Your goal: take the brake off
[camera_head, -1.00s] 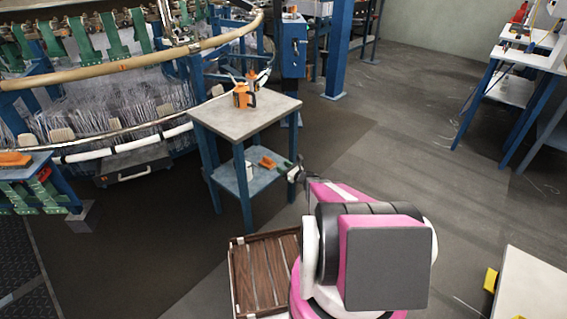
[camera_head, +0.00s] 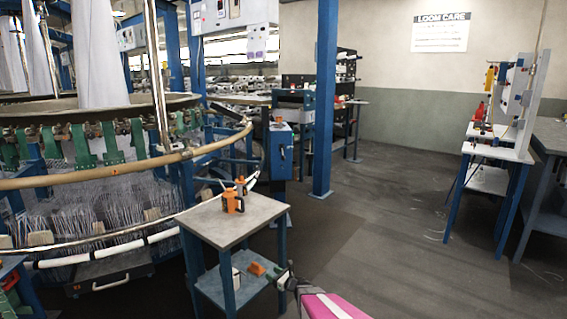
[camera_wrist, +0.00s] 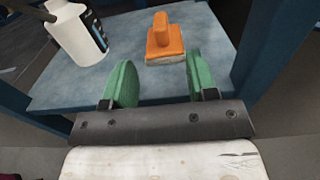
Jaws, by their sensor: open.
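The circular loom (camera_head: 90,190) fills the left of the head view, with green arms along its rim and a wooden rail around it. A blue box (camera_head: 280,150) with a small dark handle on its side stands at the loom's right edge. I cannot tell from these frames which part is the brake. My gripper (camera_wrist: 163,88) is open and empty, its two green fingers apart over the lower shelf of a small table. In the head view it is small, beside the table's right side (camera_head: 286,276). The blue box is well beyond it.
The small table (camera_head: 228,219) has orange-topped containers (camera_head: 235,197) on top. Its lower shelf (camera_wrist: 60,90) holds an orange-handled brush (camera_wrist: 165,42) and a white bottle (camera_wrist: 76,32). A blue post (camera_head: 325,100) stands behind. Floor to the right is clear up to a workbench (camera_head: 497,150).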

